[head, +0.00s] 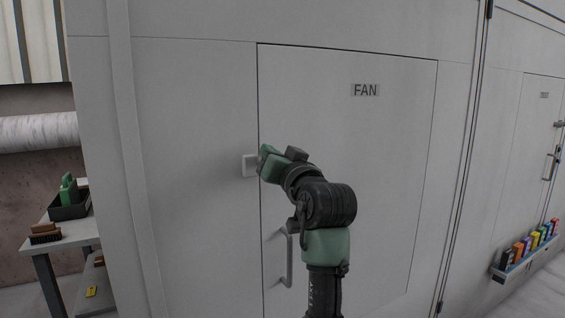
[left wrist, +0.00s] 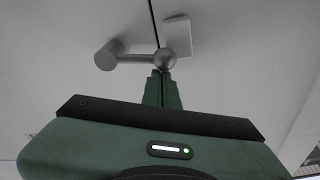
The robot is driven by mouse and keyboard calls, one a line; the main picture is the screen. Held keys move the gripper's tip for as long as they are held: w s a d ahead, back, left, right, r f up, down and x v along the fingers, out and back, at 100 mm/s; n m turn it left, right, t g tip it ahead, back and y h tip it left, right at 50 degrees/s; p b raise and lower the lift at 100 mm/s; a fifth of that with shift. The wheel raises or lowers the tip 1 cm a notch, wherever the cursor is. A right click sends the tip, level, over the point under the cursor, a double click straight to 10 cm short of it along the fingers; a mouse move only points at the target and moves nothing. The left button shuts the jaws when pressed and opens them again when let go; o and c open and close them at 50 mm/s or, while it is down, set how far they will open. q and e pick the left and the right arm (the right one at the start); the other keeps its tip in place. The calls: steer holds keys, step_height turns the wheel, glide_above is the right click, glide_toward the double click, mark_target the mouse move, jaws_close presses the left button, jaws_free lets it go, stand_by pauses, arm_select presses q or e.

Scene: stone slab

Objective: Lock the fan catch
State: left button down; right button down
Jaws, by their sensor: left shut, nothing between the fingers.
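The fan door (head: 350,180) is a pale grey panel marked FAN (head: 365,90). It sits flush in the wall. The catch shows in the left wrist view as a grey lever (left wrist: 138,58) running from a round pivot (left wrist: 108,56) to a ball knob (left wrist: 165,58) near the door seam. A white keeper plate (left wrist: 178,37) lies beside the knob; it also shows in the head view (head: 249,166). My left gripper (head: 264,162) is shut and empty, its fingertips (left wrist: 162,76) right at the knob. I cannot tell whether they touch. In the head view the gripper hides the lever.
A bar handle (head: 288,258) stands out from the door below my left gripper. At the left is a bench (head: 60,240) with brushes (head: 45,232) and a dark bin (head: 70,210). At the right, a wall rack (head: 505,272) holds several coloured items near another door (head: 530,160).

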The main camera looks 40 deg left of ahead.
arm_select(q)
steer(key=shift+s+a+f+n+b, duration=0.15)
steer(key=shift+f+n+b, duration=0.15)
steer(key=shift+f+b, duration=0.05)
steer(key=shift+s+a+f+n+b, duration=0.1)
steer(key=shift+f+n+b, duration=0.2)
steer(key=shift+f, duration=0.05)
arm_select(e)
steer(key=shift+a+f, duration=0.9)
steer(key=shift+a, duration=0.15)
steer(key=shift+d, duration=0.1)
steer(key=shift+d, duration=0.3)
arm_select(q)
steer(key=shift+f, duration=0.1)
arm_select(e)
steer(key=shift+d, duration=0.1)
steer(key=shift+r, duration=0.1)
